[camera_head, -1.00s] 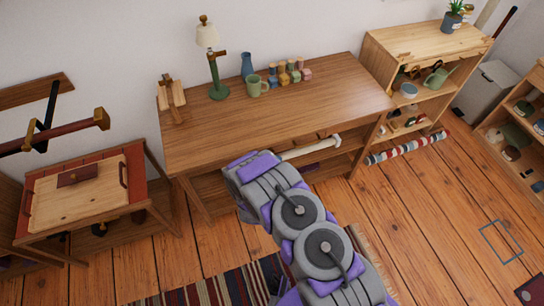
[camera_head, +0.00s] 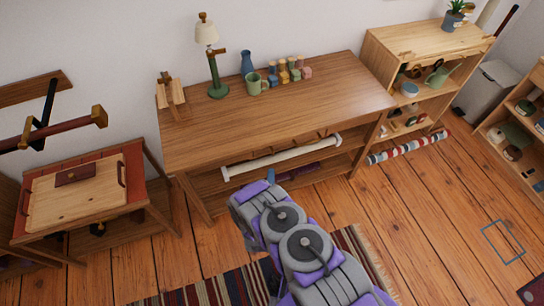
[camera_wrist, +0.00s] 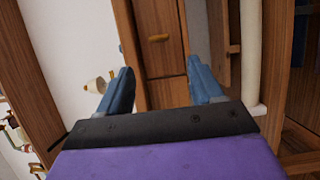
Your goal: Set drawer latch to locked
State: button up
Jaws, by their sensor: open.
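The desk (camera_head: 290,105) stands against the wall, with a long white bar (camera_head: 295,158) along its open front. In the sideways-turned wrist view, a brown wooden front panel (camera_wrist: 160,65) of the desk shows, with a small yellowish piece (camera_wrist: 158,38) on it that looks like a latch or handle. Its lock setting cannot be told. My gripper (camera_wrist: 162,88) is open and empty, its two blue fingers apart, with the panel seen between them; no contact with the small piece shows. In the head view my arm hides most of the gripper.
A lamp (camera_head: 211,60), a blue vase (camera_head: 247,64), a green mug (camera_head: 257,84) and several small jars stand at the back of the desk. A wooden shelf unit (camera_head: 430,50) is on the right, a small cabinet (camera_head: 75,200) on the left. A striped rug (camera_head: 200,293) lies in front.

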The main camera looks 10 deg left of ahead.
aim_at(273, 154)
jog(key=b+x, duration=0.2)
jog(key=x, duration=1)
jog(key=shift+d, duration=0.1)
jog(key=shift+c, duration=0.2)
jog(key=c, duration=1)
